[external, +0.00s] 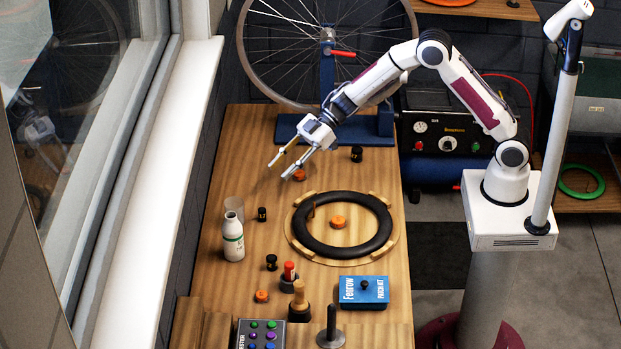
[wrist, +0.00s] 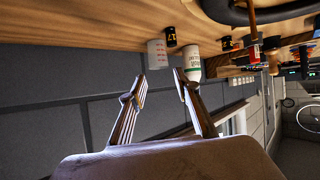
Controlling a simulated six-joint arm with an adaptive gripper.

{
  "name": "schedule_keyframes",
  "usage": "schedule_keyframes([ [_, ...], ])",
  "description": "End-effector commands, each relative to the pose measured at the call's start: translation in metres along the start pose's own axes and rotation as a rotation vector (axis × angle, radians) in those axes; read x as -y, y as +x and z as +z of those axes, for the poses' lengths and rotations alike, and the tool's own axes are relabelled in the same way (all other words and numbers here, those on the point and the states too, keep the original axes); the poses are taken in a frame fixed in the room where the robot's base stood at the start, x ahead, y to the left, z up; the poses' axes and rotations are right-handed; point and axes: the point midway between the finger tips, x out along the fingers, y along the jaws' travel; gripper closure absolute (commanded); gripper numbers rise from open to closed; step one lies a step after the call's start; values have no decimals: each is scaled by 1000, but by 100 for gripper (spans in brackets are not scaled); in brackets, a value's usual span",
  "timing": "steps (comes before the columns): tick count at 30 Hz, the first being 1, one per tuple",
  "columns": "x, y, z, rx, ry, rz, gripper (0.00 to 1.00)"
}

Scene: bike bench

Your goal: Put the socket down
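Several small black sockets with yellow marks stand upright on the wooden bench: one socket near the blue stand (external: 357,153), one socket beside the bottle (external: 262,214) and one socket farther front (external: 271,262). In the wrist view a black socket marked 17 (wrist: 171,37) stands between the cup and the bottle. My gripper (external: 280,171) is above the bench's back left part, tilted down to the left. In the wrist view my gripper (wrist: 159,77) has its fingers apart with nothing between them. No socket is held.
A white bottle (external: 233,240) and a clear cup (external: 235,206) stand at the left edge. A black tyre ring (external: 312,243) lies mid-bench around an orange piece (external: 338,221). A blue box (external: 364,290) lies in front. A wheel stand (external: 327,85) is behind. Orange pieces (external: 261,295) lie about.

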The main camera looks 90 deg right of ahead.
Motion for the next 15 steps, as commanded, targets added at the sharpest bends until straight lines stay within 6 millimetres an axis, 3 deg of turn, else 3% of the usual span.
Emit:
schedule_keyframes([
  [6,-21,-33,-39,11,-21,167,68],
  [15,-38,-92,-76,52,-9,386,68],
])
